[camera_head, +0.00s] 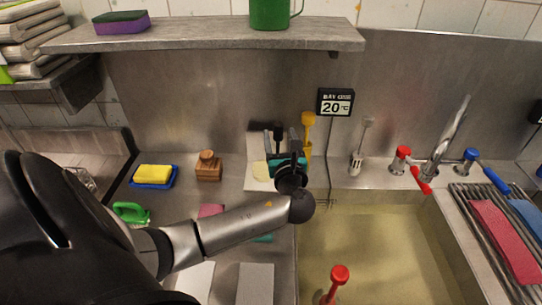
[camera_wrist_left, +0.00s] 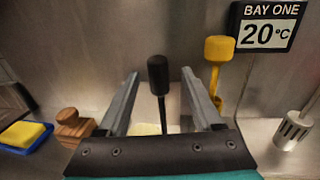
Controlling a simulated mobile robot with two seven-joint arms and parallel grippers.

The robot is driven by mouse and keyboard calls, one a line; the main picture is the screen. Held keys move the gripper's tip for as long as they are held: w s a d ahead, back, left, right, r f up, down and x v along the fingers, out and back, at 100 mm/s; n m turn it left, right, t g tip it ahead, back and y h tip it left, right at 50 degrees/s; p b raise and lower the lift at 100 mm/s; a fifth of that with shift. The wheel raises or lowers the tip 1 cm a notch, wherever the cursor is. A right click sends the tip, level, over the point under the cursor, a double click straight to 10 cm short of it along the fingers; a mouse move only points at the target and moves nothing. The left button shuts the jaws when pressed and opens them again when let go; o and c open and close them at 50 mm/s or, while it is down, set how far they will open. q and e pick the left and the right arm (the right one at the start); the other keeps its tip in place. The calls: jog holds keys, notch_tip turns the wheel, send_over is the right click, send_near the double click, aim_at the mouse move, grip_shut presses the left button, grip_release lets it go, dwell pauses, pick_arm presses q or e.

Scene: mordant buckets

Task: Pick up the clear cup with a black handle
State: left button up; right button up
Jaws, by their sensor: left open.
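An upright black handle (camera_head: 278,131) stands by the back wall, left of the basin. In the left wrist view the black handle (camera_wrist_left: 158,74) has a dark stem running down, with a pale patch behind its lower part. The clear cup body cannot be made out; my gripper hides the lower area. My left gripper (camera_head: 281,143) is open, its fingers pointing at the back wall. In the left wrist view the left gripper (camera_wrist_left: 160,82) has the handle between its two fingers in the picture, apart from both. My right gripper is not in view.
A yellow tool (camera_wrist_left: 217,62) stands close to the right finger. The water-filled basin (camera_head: 380,240) lies to the right. A wooden block (camera_head: 208,166) and yellow sponge (camera_head: 153,172) are left. A shelf (camera_head: 210,35) overhangs the counter.

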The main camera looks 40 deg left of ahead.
pick_arm(q)
jog(key=x, duration=0.5)
jog(key=shift+w+a+r+b, duration=0.1)
jog(key=shift+w+a+b, duration=0.05)
jog(key=shift+a+b, duration=0.15)
grip_shut()
dwell(1.2)
